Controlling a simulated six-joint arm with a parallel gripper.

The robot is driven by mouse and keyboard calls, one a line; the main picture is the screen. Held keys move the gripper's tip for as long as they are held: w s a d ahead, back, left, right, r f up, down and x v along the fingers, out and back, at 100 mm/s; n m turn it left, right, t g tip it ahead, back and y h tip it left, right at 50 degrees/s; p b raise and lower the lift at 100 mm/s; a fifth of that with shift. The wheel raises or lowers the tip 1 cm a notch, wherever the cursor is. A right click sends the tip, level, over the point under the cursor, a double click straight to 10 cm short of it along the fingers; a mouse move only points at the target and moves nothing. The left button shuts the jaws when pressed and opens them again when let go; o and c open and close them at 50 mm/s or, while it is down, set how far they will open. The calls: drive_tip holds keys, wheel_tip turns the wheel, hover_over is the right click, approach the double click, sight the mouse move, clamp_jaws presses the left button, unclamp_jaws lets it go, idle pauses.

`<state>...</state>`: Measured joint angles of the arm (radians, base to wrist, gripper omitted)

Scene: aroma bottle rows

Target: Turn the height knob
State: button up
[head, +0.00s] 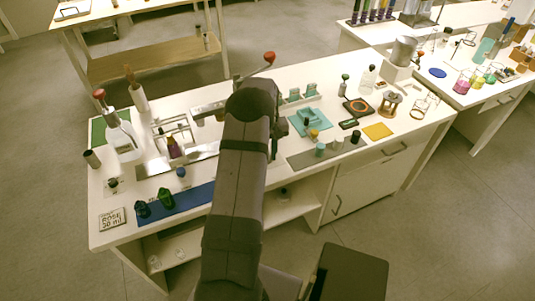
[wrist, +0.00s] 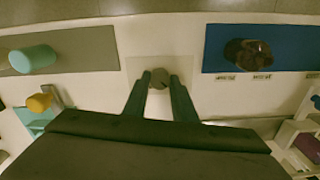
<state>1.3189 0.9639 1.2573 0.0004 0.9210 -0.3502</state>
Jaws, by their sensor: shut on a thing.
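A small round grey-brown knob (wrist: 159,77), which looks like the height knob, is between my fingertips in the wrist view. It sits on or over a pale square patch (wrist: 187,62) of the white table. My gripper (wrist: 159,82) is shut on it, one dark finger on each side. In the head view my dark arm covers the gripper and the knob. How far the knob is turned cannot be seen.
In the wrist view a blue mat (wrist: 298,40) with dark bottles (wrist: 248,52) is right of the knob, and a grey mat (wrist: 88,45) with a teal cylinder (wrist: 33,59) is left.

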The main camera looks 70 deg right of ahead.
idle(0.3)
drive_tip(key=o, duration=1)
drive_tip(key=shift+o, duration=0.2)
drive_tip(key=shift+r, duration=0.1)
drive_tip(key=shift+r+b, duration=0.75)
drive_tip(key=shift+r, duration=2.9)
